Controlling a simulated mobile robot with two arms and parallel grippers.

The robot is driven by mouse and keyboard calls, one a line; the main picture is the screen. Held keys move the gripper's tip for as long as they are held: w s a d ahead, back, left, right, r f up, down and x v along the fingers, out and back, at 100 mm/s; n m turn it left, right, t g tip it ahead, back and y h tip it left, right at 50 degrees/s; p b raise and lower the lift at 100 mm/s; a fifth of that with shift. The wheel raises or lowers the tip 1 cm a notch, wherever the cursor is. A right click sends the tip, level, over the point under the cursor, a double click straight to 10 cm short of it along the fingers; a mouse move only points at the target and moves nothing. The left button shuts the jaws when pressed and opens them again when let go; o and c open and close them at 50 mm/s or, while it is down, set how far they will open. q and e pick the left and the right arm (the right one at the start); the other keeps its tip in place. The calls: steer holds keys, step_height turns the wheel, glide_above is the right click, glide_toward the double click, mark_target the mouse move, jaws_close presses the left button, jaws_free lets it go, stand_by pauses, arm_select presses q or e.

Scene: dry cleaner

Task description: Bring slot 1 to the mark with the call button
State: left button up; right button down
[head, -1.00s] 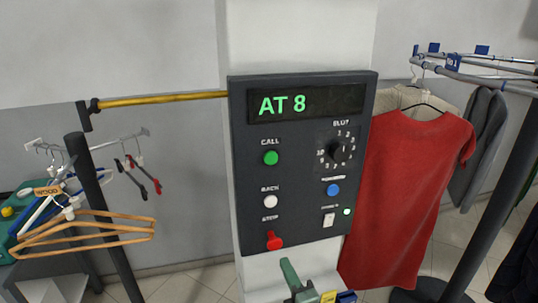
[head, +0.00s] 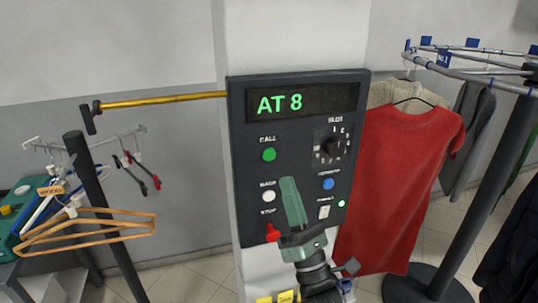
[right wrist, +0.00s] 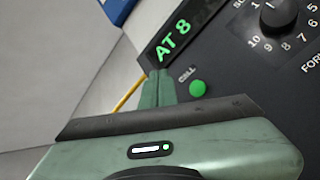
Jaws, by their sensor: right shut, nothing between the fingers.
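The dark control panel (head: 296,225) on the white pillar shows "AT 8" in green on its display (head: 303,101). The green call button (head: 268,155) is on its left side and also shows in the right wrist view (right wrist: 198,88). The black slot dial (head: 334,147) is to its right; its numbers show in the right wrist view (right wrist: 279,14), but I cannot read its setting surely. My right gripper (head: 289,182) is shut and empty, in front of the panel, with its tips below and right of the call button in the head view. My left gripper is out of view.
The red stop button (head: 272,233) and white back button (head: 268,196) are close to my right gripper. A rail with blue tags (head: 443,57) and a red garment (head: 398,185) stand at right. Wooden hangers (head: 88,228) and a yellow bar (head: 165,100) are at left.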

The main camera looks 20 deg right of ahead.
mark_target(269, 154)
steer(key=shift+w, duration=0.1)
steer(key=w+b, duration=0.3)
steer(key=w, duration=0.5)
steer(key=shift+w+a, duration=0.15)
steer(key=shift+w, duration=0.2)
steer(key=shift+w, duration=0.15)
stand_by(1.8)
steer(key=shift+w+b, duration=0.3)
steer(key=shift+b, duration=0.05)
